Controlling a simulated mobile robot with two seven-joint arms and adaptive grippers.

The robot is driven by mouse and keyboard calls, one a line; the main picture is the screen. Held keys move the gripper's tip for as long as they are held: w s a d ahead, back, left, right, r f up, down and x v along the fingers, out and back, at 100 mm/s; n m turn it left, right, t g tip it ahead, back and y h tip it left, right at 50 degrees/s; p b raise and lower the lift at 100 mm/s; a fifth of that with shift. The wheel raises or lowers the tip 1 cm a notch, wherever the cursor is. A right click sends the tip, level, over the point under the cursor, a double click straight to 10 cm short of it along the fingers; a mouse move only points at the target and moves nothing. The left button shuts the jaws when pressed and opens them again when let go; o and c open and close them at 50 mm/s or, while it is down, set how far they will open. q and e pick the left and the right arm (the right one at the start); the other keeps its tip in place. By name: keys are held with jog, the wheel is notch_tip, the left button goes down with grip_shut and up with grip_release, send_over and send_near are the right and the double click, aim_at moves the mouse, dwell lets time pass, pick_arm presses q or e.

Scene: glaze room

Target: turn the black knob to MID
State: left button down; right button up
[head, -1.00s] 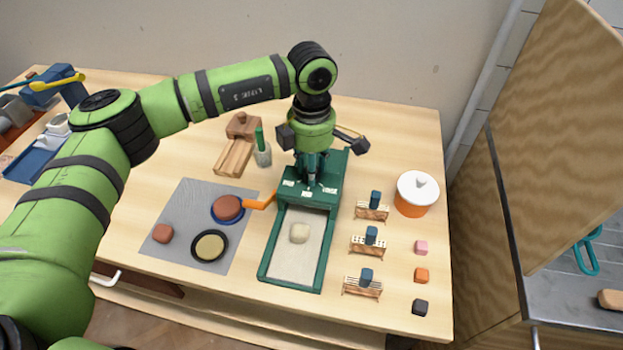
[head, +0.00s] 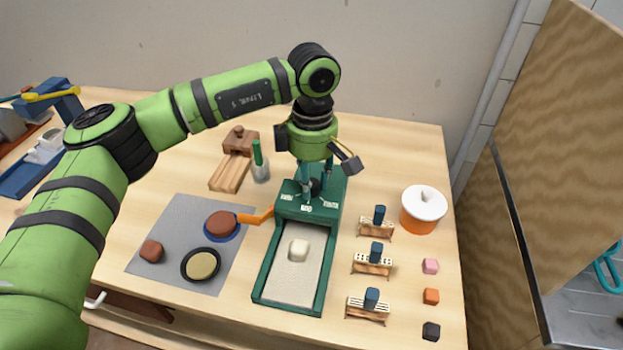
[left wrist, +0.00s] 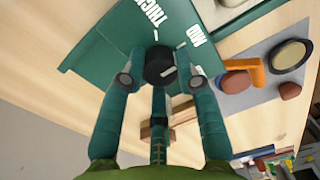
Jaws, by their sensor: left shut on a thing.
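The black knob (head: 315,187) sits on the green housing (head: 310,209) at the back of a tray-like device, and it fills the middle of the left wrist view (left wrist: 159,67). THICK and MID are printed beside it, with white tick marks. A white mark on the knob faces right in the left wrist view, away from the MID tick; its exact setting is hard to read. My left gripper (head: 314,189) points down over the housing, its teal fingers closed around the knob. They also show around it in the left wrist view (left wrist: 160,80). My right gripper is out of view.
A cream lump (head: 299,249) lies in the device's tray, and an orange handle (head: 256,217) sticks out on its left. Small racks (head: 372,263) and a white-lidded orange pot (head: 421,209) stand to the right. A cup with a green stick (head: 260,165) stands close left.

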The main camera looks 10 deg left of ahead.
aim_at(312, 181)
pick_arm(q)
jog(key=c, duration=0.9)
grip_release()
notch_tip(312, 181, up, 12)
jog(key=shift+w, duration=0.15)
